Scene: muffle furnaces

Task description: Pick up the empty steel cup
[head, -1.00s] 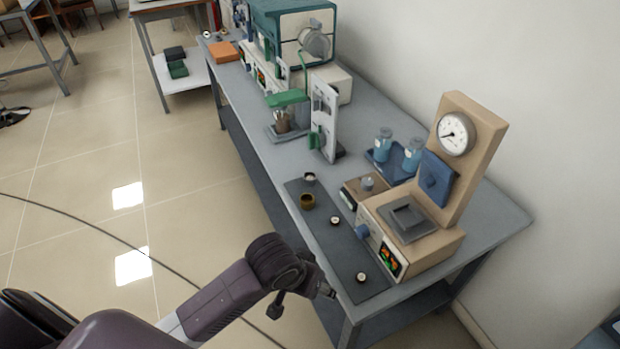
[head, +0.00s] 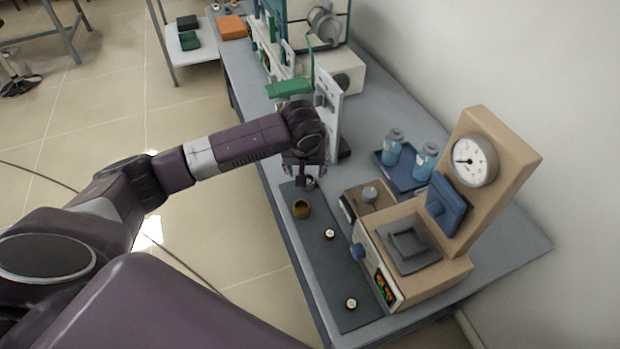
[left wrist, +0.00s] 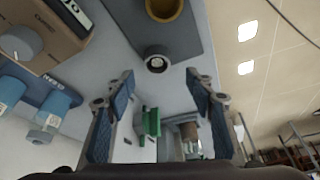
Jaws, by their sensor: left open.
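A small steel cup (head: 310,183) with a pale rim stands at the far end of the dark mat (head: 335,270). It also shows in the left wrist view (left wrist: 156,62), just beyond and between the fingertips. My left gripper (head: 304,180) points down at the cup and partly hides it in the head view. In the left wrist view its two fingers (left wrist: 160,88) are spread apart with nothing between them. I cannot tell the exact gap between the fingertips and the cup. My right gripper is not in view.
A brown cup (head: 301,209) stands close by on the mat, with two small round pieces (head: 329,234) (head: 351,304) nearer. A beige press with a gauge (head: 474,162) stands right. A green-armed stand (head: 290,87) is just behind the gripper. Blue bottles (head: 426,162) sit in a blue tray.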

